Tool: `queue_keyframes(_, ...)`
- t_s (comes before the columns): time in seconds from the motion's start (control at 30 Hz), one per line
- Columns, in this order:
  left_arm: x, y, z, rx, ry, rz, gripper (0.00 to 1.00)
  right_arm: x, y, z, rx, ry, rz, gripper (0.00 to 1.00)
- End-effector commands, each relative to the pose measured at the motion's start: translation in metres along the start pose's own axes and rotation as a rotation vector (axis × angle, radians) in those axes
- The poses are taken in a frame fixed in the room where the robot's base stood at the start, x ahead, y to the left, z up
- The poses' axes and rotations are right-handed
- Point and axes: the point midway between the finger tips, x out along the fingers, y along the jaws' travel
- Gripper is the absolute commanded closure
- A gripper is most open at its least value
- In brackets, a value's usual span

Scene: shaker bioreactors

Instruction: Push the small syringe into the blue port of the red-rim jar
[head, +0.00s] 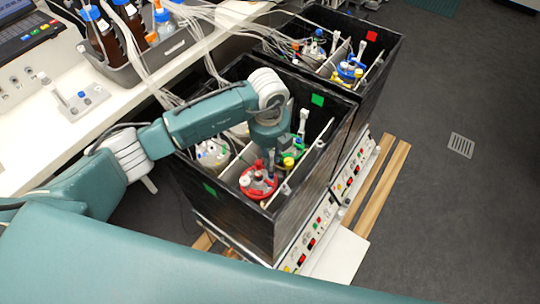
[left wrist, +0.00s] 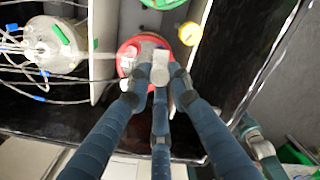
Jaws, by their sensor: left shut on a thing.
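The red-rim jar (head: 258,190) stands in the near compartment of the front black box. Its red lid (left wrist: 128,50) also shows in the left wrist view, partly behind my fingers. My left gripper (head: 271,158) is right above this jar, pointing down. In the left wrist view my left gripper (left wrist: 160,82) has its fingers closed together on a pale, whitish piece, the small syringe (left wrist: 160,66), which appears over the lid. Its tip and the blue port are hidden or too small to make out, so I cannot tell whether they touch. My right gripper is not in view.
A green-rim jar (head: 290,154) with a yellow cap stands just behind the red one. The front box (head: 262,226) has high black walls and a pale divider. A second box (head: 388,48) holds a blue-rim jar (head: 350,70). White tubes run across from the bench (head: 40,130).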

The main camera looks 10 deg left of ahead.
Motion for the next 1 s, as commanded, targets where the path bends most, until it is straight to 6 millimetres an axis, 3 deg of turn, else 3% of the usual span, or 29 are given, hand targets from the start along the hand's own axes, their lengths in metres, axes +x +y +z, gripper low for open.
queue_keyframes(0.93,0.0075,0.0003,-0.0003,0.000,0.000,0.000,1.00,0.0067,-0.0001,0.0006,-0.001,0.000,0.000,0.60)
queue_keyframes(0.97,0.0076,0.0003,-0.0003,0.000,0.000,0.000,0.75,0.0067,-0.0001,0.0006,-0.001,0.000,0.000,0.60)
queue_keyframes(1.0,0.0076,0.0003,-0.0003,0.000,0.000,0.000,0.67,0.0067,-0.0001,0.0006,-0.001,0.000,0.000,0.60)
